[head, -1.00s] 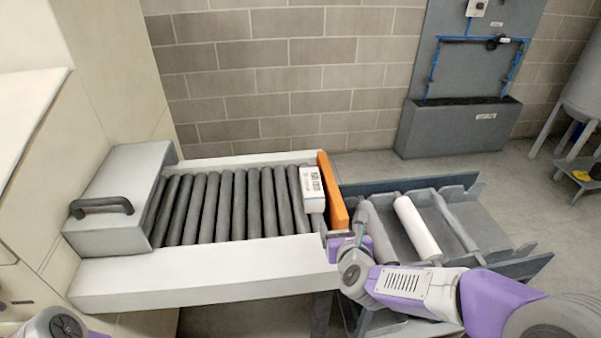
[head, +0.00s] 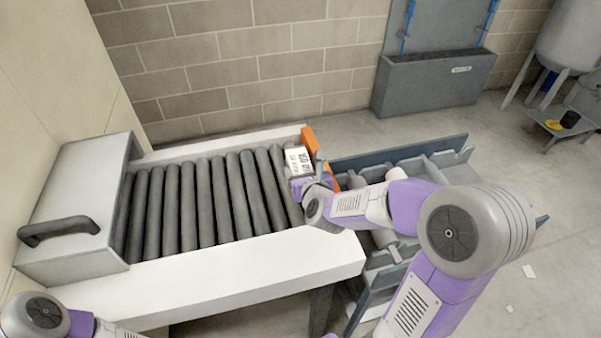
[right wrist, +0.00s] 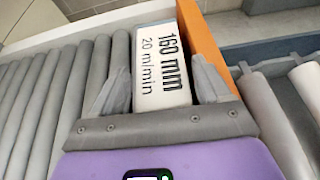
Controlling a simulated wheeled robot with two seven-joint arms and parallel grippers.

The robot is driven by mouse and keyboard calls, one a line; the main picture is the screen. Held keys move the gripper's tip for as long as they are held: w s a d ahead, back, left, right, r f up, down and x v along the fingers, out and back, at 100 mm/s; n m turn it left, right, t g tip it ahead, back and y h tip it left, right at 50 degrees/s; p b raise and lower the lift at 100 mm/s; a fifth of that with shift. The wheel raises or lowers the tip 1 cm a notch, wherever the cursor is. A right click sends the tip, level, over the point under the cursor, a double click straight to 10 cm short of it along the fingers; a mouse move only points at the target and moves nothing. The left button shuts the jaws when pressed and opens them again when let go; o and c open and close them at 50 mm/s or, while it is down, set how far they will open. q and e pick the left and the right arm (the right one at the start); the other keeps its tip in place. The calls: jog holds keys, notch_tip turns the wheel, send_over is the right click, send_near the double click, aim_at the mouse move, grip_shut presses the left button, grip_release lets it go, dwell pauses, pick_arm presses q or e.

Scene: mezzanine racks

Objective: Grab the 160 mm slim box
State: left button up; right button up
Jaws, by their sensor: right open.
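The slim white box (head: 298,158) stands on the rollers at the right end of the conveyor, against the orange end stop (head: 309,140). In the right wrist view the box (right wrist: 161,75) shows the print "160 mm" and "20 m/min". My right gripper (head: 308,174) is at the box. In the right wrist view its two grey fingers (right wrist: 160,88) are open, one on each side of the near part of the box; whether they touch it I cannot tell. My left arm shows at the lower left of the head view, but its gripper is out of view.
The roller conveyor (head: 251,248) has a pale side rail at the front and a grey housing with a dark handle (head: 58,230) at its left end. The rest of the rollers are bare. A lower grey rack (head: 452,147) with rollers stands right of the stop.

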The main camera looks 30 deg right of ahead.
jog(key=shift+x, duration=0.95)
jog(key=shift+r, duration=0.1)
jog(key=shift+c, duration=0.2)
jog(key=c, duration=0.9)
